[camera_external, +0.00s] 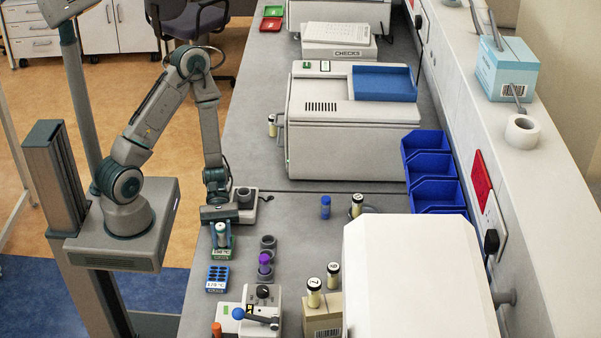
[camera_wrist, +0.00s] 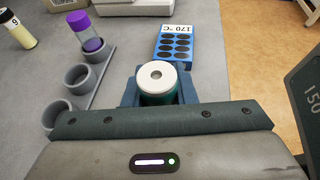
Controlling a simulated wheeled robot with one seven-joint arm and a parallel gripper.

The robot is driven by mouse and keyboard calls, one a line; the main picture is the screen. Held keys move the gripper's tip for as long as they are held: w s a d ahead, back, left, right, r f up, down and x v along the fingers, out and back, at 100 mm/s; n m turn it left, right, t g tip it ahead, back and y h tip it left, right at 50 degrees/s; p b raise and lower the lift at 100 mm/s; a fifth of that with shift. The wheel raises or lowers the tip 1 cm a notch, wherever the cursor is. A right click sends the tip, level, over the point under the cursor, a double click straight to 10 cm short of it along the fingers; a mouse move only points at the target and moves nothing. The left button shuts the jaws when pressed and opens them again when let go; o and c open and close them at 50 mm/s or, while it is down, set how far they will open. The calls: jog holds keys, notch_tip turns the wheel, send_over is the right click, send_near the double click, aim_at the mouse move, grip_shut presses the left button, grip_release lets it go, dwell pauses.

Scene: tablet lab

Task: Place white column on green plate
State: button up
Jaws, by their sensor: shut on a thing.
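The white column (camera_external: 221,229) is upright between the fingers of my gripper (camera_external: 220,239). In the wrist view the column (camera_wrist: 157,77) shows a round white top with a hole in it and a darker body below. My gripper (camera_wrist: 157,92) is shut on it. A small green block (camera_external: 222,254) with a label is right below the gripper in the external view; whether the column touches it or stands in it I cannot tell.
A blue block (camera_external: 217,278) with several holes is just in front; it also shows in the wrist view (camera_wrist: 175,45). A grey rack (camera_external: 268,241) holds a purple-capped vial (camera_external: 264,262). A lever device (camera_external: 262,312) stands nearer. Large machines (camera_external: 345,120) line the bench.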

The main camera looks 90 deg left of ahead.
jog(key=shift+f, duration=0.2)
jog(key=o, duration=1)
jog(key=shift+r, duration=0.2)
